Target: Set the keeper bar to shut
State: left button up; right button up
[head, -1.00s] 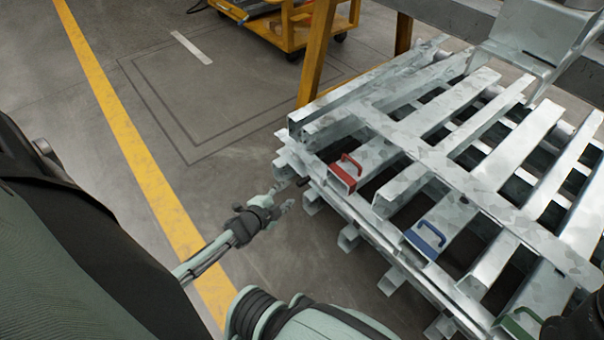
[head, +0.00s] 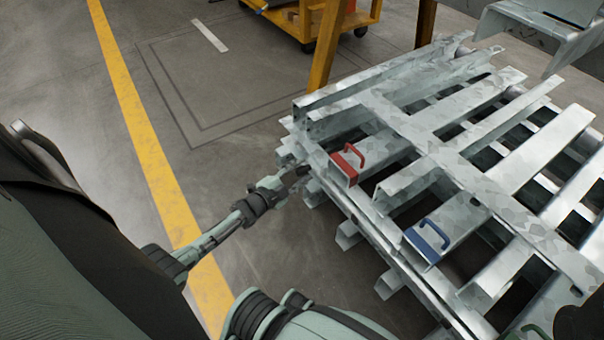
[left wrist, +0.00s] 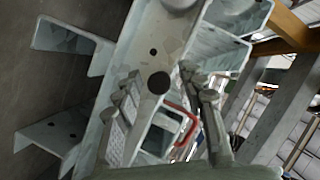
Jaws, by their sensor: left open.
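The keeper bar looks to be the long galvanized bar (head: 372,232) along the near side of the frame, across the ends of the handled bars. The left wrist view shows a flat grey plate (left wrist: 165,35) with a small hole and a round black knob (left wrist: 159,82), which I take as part of it. My left gripper (head: 297,173) is at the frame's near left corner. In the left wrist view its fingers (left wrist: 163,96) are apart, with the knob between and just beyond their tips. I cannot tell whether they touch it. My right gripper is not seen.
Bars with a red handle (head: 347,156), a blue handle (head: 432,232) and a green handle (head: 535,331) lie in the frame. Short channel ends (head: 348,235) stick out along its near side. A yellow cart (head: 325,20) stands behind. Floor left of the frame is clear.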

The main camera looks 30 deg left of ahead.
pick_arm(q)
jog(key=shift+w+f, duration=0.15)
jog(key=shift+w, duration=0.4)
jog(key=c, duration=0.7)
jog(key=shift+s+d, duration=0.1)
grip_shut()
